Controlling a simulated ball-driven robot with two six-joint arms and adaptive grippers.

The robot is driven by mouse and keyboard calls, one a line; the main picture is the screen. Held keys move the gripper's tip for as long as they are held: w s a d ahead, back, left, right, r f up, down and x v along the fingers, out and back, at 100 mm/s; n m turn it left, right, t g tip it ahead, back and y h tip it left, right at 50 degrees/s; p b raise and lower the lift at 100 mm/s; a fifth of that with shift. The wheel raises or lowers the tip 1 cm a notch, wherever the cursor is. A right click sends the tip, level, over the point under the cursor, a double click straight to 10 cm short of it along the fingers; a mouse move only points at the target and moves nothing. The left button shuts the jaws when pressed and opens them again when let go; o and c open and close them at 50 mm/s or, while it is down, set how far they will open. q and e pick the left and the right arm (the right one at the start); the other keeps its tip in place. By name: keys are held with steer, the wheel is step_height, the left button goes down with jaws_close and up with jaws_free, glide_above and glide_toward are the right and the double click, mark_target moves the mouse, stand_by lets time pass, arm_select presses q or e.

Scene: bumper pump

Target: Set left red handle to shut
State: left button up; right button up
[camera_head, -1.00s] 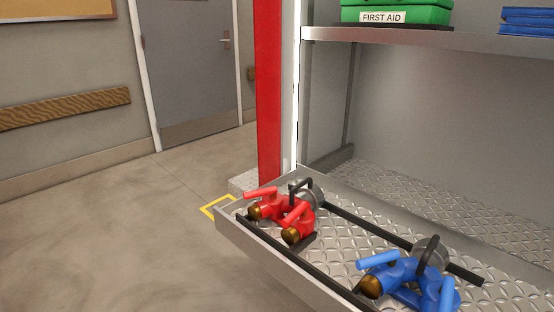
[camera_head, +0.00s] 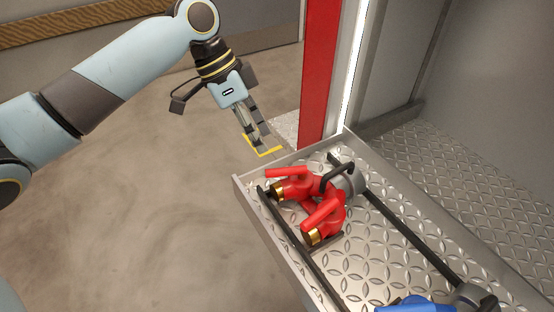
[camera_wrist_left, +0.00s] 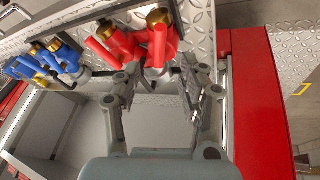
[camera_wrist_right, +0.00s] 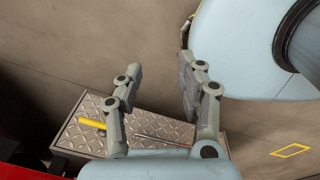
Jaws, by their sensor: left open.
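My left gripper (camera_head: 260,141) is open and empty, above and left of the valve, pointing down, apart from the handles. In the left wrist view the red valve (camera_wrist_left: 128,45) shows beyond the open fingers. My right gripper (camera_wrist_right: 153,85) shows only in its wrist view, with fingers apart and nothing between them.
A blue valve (camera_head: 417,306) is cut off at the bottom of the head view. The tray's raised rim (camera_head: 245,195) and a red post (camera_head: 319,75) stand close to the left gripper. Open floor (camera_head: 150,210) lies left of the tray.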

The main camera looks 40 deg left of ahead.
mark_target(276, 169)
arm_select(q)
steer(key=b+x, duration=0.1)
steer(key=x, duration=0.5)
steer(key=shift+d+f, duration=0.15)
steer(key=shift+f, duration=0.25)
steer(key=shift+w+d+f, duration=0.15)
steer(key=shift+d+f, duration=0.15)
steer(key=shift+f, duration=0.3)
arm_select(e)
steer(key=shift+w+d+f, duration=0.1)
steer(key=shift+w+f, duration=0.6)
steer(key=shift+f, duration=0.05)
arm_select(q)
steer(key=shift+c, duration=0.6)
jaws_close()
arm_select(e)
steer(key=shift+s, duration=0.15)
